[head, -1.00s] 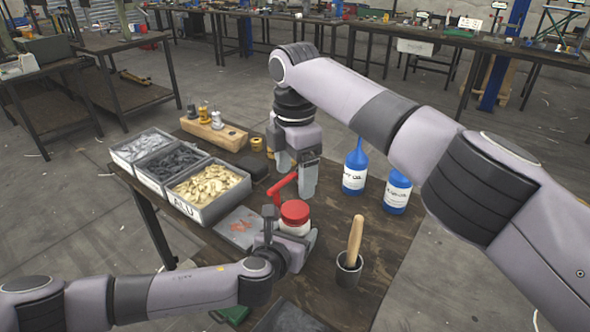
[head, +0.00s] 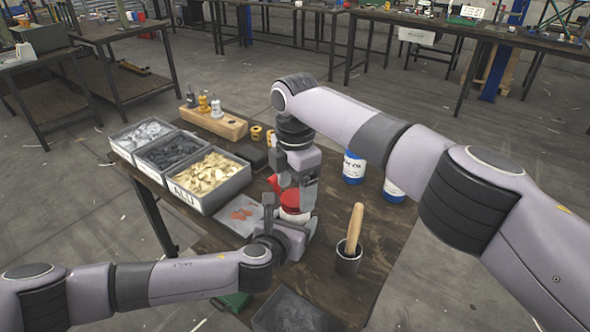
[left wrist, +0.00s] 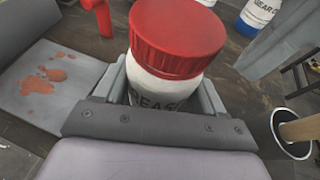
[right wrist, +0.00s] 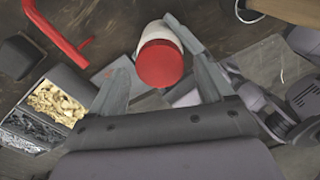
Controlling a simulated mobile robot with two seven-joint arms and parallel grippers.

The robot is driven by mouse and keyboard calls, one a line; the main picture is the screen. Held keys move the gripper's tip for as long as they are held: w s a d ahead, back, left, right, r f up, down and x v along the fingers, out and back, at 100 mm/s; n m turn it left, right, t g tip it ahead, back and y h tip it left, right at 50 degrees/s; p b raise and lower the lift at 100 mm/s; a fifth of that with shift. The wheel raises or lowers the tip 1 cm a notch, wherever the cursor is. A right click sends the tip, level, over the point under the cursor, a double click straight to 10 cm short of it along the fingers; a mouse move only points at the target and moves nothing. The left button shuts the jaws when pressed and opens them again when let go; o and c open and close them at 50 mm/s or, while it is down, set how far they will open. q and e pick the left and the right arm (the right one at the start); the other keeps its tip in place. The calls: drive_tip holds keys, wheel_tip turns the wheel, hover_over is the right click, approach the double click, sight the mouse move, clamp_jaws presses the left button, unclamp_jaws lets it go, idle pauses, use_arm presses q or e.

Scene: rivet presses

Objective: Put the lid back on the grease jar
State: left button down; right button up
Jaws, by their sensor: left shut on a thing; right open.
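The white grease jar (left wrist: 160,88) stands upright on the workbench with the red lid (left wrist: 178,35) on its top. Whether the lid is fully turned down cannot be told. My left gripper (head: 292,228) is shut around the jar's body, below the lid. My right gripper (head: 296,196) is open just above the jar, fingers pointing down. In the right wrist view the lid (right wrist: 160,63) shows between the open fingers, nearer the right one, with no clear contact. In the head view the right fingers partly hide the lid and jar.
A grey plate with red smears (left wrist: 45,80) and a red handle (right wrist: 62,38) are beside the jar. A cup with a wooden-handled tool (head: 350,250) stands to the right, blue oil bottles (head: 353,168) behind. Bins of rivets (head: 207,180) stand left.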

drive_tip(key=shift+f, duration=0.7)
drive_tip(key=c, duration=1.1)
drive_tip(key=m, duration=0.5)
drive_tip(key=shift+a+m, duration=0.1)
drive_tip(key=shift+m, duration=0.3)
drive_tip(key=m, duration=1.2)
drive_tip(key=shift+m, duration=0.3)
drive_tip(key=m, duration=0.6)
drive_tip(key=o, duration=1.3)
drive_tip(key=shift+c, duration=0.2)
